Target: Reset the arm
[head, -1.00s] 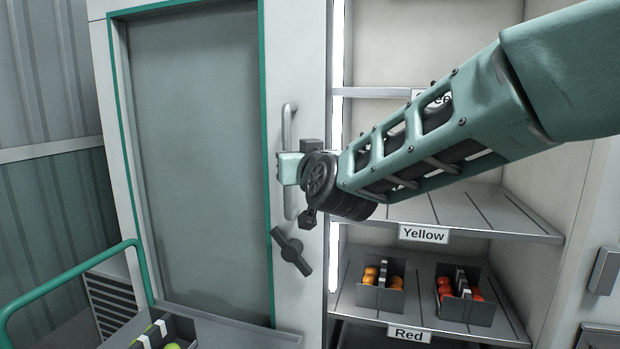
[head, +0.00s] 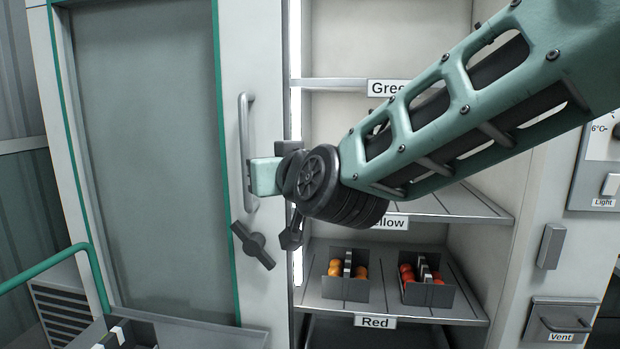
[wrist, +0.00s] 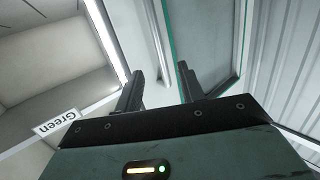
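The grey door (head: 150,150) with a green frame looks slid or swung to the left of an open cabinet.
Shelves labelled Green (wrist: 57,122), Yellow and Red (head: 375,322) stand right of the door. Dark trays of orange (head: 345,290) and red (head: 428,296) tomatoes sit on the lower shelf. A green rail (head: 45,270) and another tray (head: 120,330) are at lower left.

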